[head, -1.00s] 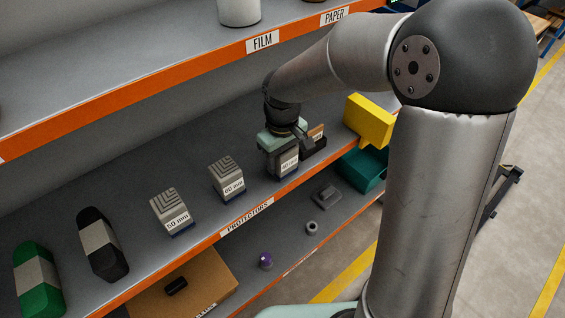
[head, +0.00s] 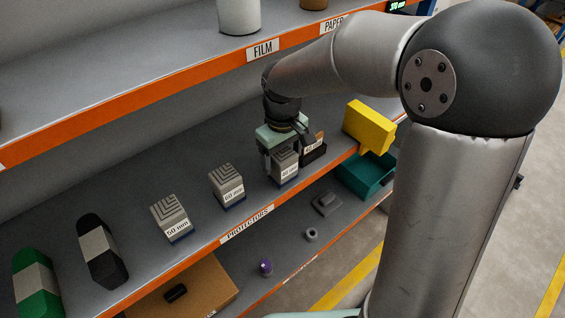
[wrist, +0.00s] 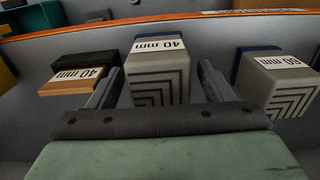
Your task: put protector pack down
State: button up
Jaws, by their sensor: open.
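The grey 40 mm protector pack (head: 286,168) stands upright on the shelf marked PROTECTORS, its label facing the shelf edge. My gripper (head: 282,158) is directly above it, with its fingers reaching down beside the pack. In the wrist view the pack (wrist: 158,70) sits between my two open fingers (wrist: 160,82), with a visible gap on the right side; the left finger is close to it. The pack's far side is hidden.
The 60 mm pack (head: 226,185) and 50 mm pack (head: 171,216) stand to the left. A dark holder with an orange-brown 40 mm block (wrist: 72,76) is close beside my gripper. A yellow block (head: 369,128) and a teal bin (head: 364,175) are to the right.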

notch_tip(320, 180, up, 9)
jog(key=shift+f, duration=0.1)
jog(key=s+d+f+m, duration=0.3)
jog(key=s+d, duration=0.3)
jog(key=s, duration=0.3)
jog(key=s+d+f+m, duration=0.3)
jog(key=s+d, duration=0.3)
jog(key=s, duration=0.4)
jog(key=shift+s+d+f+m, duration=0.25)
jog(key=shift+f+m, duration=0.15)
jog(key=shift+m, duration=0.2)
